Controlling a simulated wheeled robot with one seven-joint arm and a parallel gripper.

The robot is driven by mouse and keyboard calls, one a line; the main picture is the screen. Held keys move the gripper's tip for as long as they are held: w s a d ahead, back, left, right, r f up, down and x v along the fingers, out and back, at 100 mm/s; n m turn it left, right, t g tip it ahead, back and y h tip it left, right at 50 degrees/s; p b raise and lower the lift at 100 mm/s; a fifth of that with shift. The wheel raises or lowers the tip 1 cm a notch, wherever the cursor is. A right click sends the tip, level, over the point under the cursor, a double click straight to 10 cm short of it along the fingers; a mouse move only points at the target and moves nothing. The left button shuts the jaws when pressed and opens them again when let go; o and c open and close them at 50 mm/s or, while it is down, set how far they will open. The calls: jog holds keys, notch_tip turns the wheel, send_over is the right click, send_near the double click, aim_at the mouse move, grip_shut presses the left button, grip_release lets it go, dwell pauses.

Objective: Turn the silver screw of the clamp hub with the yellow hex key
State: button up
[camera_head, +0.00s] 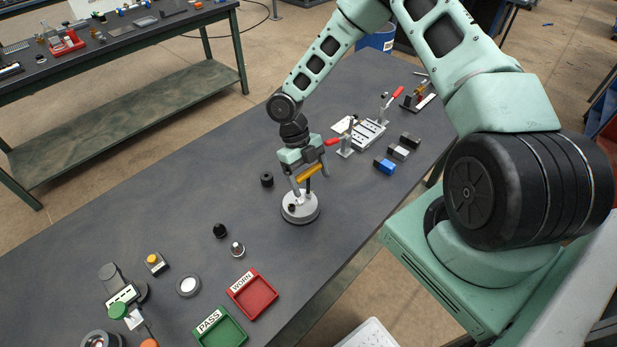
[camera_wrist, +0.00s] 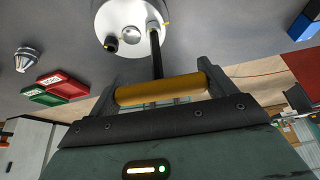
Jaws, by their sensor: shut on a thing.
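The clamp hub (camera_head: 301,212) is a round pale disc lying flat on the dark table; it also shows at the top of the wrist view (camera_wrist: 115,15). A silver round piece (camera_wrist: 131,35) and a small black knob (camera_wrist: 111,44) sit on its top; I cannot tell which part is the silver screw. My gripper (camera_head: 309,174) is above the hub, shut across the yellow handle of the hex key (camera_wrist: 160,90). The key's black shaft (camera_wrist: 156,55) runs to the hub near its edge. I cannot tell whether its tip sits in a screw.
A black ring (camera_head: 267,180) stands left of the hub. A black cap (camera_head: 220,230) and a silver-tipped part (camera_head: 238,249) stand nearer. Red (camera_head: 252,294) and green (camera_head: 220,328) trays lie at the front. A clamp fixture (camera_head: 362,135) and small blocks (camera_head: 398,152) are to the right.

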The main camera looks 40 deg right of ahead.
jog(key=shift+n, duration=0.4)
jog(key=shift+m, duration=0.3)
jog(key=shift+r, duration=0.1)
jog(key=shift+r+p, duration=0.65)
jog(key=shift+p, duration=0.05)
jog(key=shift+r, duration=0.3)
